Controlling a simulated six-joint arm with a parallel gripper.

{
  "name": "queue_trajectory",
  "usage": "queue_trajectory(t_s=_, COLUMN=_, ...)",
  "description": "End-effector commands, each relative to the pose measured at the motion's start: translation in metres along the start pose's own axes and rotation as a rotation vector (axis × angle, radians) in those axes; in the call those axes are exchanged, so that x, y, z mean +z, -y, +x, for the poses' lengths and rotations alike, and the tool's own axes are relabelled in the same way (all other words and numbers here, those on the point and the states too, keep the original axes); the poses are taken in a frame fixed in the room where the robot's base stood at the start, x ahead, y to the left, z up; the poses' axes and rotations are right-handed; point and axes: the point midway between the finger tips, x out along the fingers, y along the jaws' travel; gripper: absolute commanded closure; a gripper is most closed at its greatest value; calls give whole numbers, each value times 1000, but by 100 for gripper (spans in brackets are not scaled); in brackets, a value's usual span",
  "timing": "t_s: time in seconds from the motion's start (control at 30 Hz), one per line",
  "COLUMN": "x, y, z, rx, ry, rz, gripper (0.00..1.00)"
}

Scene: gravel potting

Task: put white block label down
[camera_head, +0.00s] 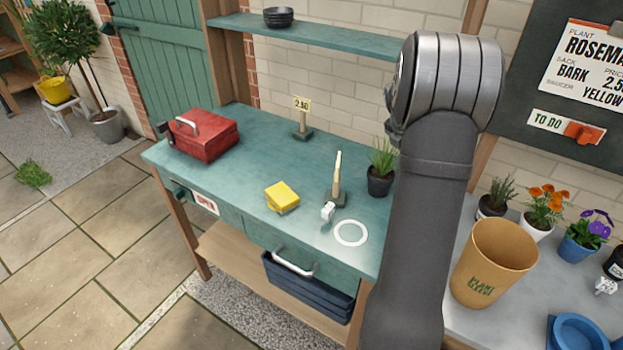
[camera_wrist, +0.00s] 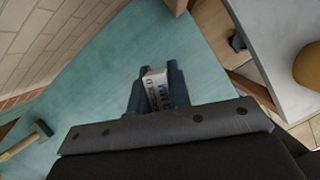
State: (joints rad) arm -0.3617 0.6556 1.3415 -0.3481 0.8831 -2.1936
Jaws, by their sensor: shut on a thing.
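My gripper (camera_wrist: 158,92) shows in the wrist view, with its two dark fingers shut on a white block label (camera_wrist: 155,88) that has dark printing on its face. The label is between the fingers, over the green workbench (camera_wrist: 95,85); I cannot tell whether it touches the surface. In the head view my arm hides the gripper and the held label.
On the workbench are a red toolbox (camera_head: 205,134), a yellow block (camera_head: 282,196), a price stand (camera_head: 302,125), a potted plant (camera_head: 381,172) and a white ring (camera_head: 350,233). A tan pot (camera_head: 494,262) and flower pots stand on the right table. A brick wall borders the bench.

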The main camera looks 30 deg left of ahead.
Motion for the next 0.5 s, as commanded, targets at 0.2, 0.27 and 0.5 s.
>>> queue_trajectory(t_s=0.2, x=-48, y=-86, z=-26, rx=98, ry=1, rz=-232, gripper=100)
queue_trajectory(t_s=0.27, x=-59, y=-101, z=-31, rx=117, ry=0, rz=-278, gripper=100)
queue_trajectory(t_s=0.5, x=-82, y=-129, z=-35, rx=151, ry=-2, rz=-367, gripper=100)
